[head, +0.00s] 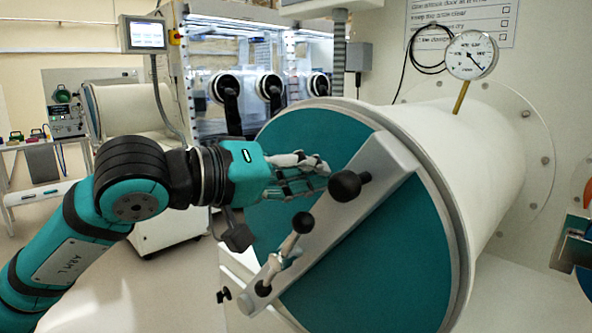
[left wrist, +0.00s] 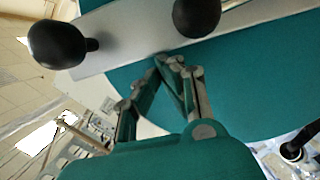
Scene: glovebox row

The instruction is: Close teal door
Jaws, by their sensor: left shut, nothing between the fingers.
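The teal door (head: 375,270) is a round disc across the near end of the white cylindrical chamber (head: 470,150). I cannot tell whether it is fully seated. A grey bar (head: 378,165) runs slantwise over it, with a black ball knob (head: 345,186) and a small handle (head: 290,245). My left gripper (head: 322,166) is shut and empty in front of the door, by the bar's upper side. In the left wrist view its fingertips (left wrist: 168,62) meet just below the bar (left wrist: 130,40), over the teal face (left wrist: 250,75). Contact is unclear. My right gripper is out of view.
A gauge (head: 471,55) stands on top of the chamber. Behind are a glovebox (head: 245,105) with black glove ports and a small screen (head: 147,34). A bench with instruments (head: 65,118) is at the far left. The floor at lower left is open.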

